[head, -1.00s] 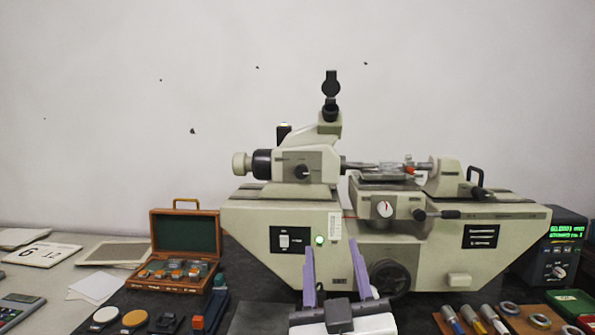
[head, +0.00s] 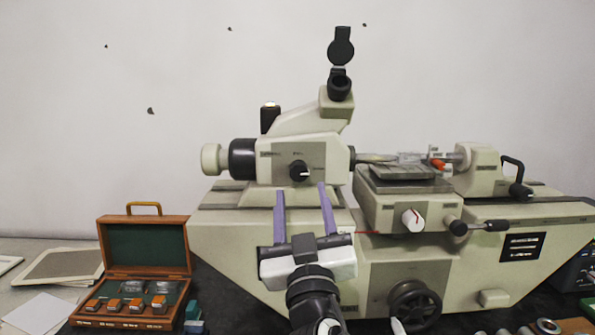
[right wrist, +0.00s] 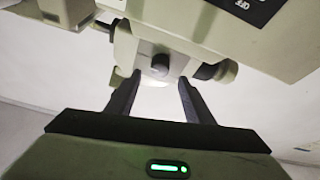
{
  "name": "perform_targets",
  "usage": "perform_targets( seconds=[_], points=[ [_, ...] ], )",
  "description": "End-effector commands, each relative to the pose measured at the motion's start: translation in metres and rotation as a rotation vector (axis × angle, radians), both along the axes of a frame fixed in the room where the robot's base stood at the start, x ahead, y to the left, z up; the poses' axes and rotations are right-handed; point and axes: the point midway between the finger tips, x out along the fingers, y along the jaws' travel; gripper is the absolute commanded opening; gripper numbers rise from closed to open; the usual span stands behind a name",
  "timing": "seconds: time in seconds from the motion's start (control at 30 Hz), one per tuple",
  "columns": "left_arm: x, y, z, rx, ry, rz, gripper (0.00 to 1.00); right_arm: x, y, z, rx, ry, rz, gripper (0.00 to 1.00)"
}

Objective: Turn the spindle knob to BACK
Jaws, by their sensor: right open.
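The machine (head: 300,215) is a large cream-grey measuring instrument against the wall. A small black knob with a pale pointer mark, which I take for the spindle knob (head: 300,171), sits on the front of its upper left head; its lettering is too small to read. My right gripper (head: 301,188) is open, its two purple fingers pointing up, tips just below and either side of the knob in the head view. In the right wrist view, a dark round knob (right wrist: 160,64) shows just beyond the open fingertips, apparently untouched. My left gripper is not in view.
A black handwheel (head: 415,305) is low on the front. An open wooden case (head: 145,245) with small blocks stands at left.

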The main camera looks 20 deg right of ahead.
Motion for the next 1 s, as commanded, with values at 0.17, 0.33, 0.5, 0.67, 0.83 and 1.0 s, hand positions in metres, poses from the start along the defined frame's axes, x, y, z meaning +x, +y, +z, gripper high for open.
perform_targets(
  seconds=[0.17, 0.33, 0.5, 0.67, 0.83, 1.0],
  points=[
    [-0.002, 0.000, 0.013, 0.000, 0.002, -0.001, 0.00, 0.030, -0.008, 0.016, -0.001, 0.000, -0.002, 0.48],
    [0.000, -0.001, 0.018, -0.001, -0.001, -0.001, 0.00, 0.048, -0.012, 0.022, -0.001, 0.000, 0.000, 0.48],
    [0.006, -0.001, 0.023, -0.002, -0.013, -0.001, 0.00, 0.055, -0.013, 0.023, 0.001, 0.001, 0.000, 0.48],
    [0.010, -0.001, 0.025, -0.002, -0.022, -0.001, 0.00, 0.055, -0.014, 0.023, 0.001, 0.001, 0.000, 0.48],
    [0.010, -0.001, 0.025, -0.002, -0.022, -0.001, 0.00, 0.055, -0.014, 0.022, 0.001, 0.001, 0.000, 0.29],
    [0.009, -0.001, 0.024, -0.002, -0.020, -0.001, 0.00, 0.055, -0.013, 0.023, 0.001, 0.001, 0.000, 0.06]
  ],
)
